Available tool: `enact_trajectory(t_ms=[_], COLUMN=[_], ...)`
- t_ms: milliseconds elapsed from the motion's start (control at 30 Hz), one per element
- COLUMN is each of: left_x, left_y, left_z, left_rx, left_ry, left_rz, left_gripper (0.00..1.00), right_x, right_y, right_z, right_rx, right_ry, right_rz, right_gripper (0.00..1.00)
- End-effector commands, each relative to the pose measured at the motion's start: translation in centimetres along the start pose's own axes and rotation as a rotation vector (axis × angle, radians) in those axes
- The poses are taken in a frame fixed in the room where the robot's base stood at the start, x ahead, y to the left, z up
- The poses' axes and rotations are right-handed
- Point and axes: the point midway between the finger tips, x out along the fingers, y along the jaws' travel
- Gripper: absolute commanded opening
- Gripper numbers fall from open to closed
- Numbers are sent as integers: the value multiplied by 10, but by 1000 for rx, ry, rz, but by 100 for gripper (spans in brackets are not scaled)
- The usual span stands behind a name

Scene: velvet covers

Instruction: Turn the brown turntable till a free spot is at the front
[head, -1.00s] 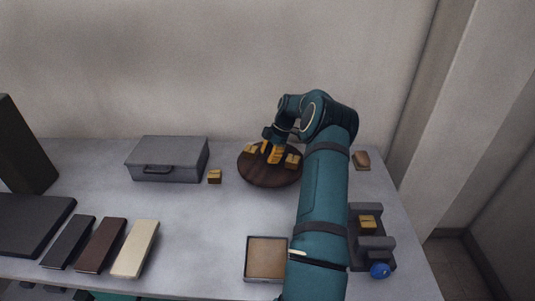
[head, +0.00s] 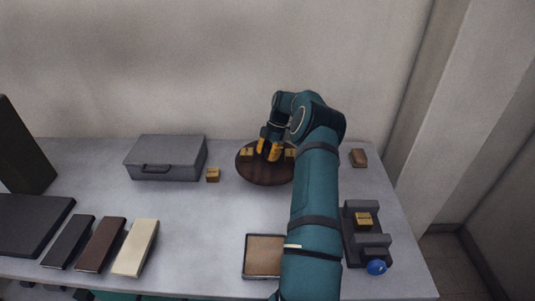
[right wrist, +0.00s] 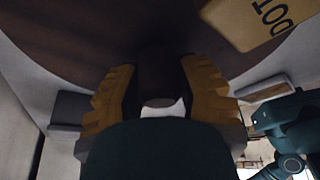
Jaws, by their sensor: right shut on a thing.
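The brown turntable (head: 264,177) is a round dark wooden disc at the back of the table. A small tan box (head: 246,153) sits on its left side and another tan box (head: 290,153) on its right, partly hidden by my arm. The visible front part of the disc is bare. My right gripper (head: 268,149) reaches down over the disc. In the right wrist view its yellow fingers (right wrist: 160,85) are closed around a dark upright peg (right wrist: 157,68) on the turntable (right wrist: 95,35). A tan box with dark lettering (right wrist: 245,22) is beside them. My left gripper is out of view.
A grey case (head: 166,158) and a loose tan box (head: 213,175) stand left of the turntable. A shallow tray (head: 264,256) is in front. A dark rack (head: 366,238) with a tan box and blue ball is at right. The table's middle is clear.

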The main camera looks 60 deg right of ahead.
Motion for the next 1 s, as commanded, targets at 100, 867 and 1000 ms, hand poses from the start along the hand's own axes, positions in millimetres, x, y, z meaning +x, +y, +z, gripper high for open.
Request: enact_trajectory(t_ms=[100, 867, 1000], left_x=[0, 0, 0], left_y=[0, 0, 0], left_z=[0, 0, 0], left_rx=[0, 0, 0], left_ry=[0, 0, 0], left_rz=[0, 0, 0], left_gripper=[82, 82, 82], right_x=[4, -3, -21], right_y=[-2, 0, 0], right_z=[0, 0, 0], right_rx=[-2, -3, -3], right_ry=[6, 1, -1], right_rz=[-10, -3, -1], right_gripper=[0, 50, 50])
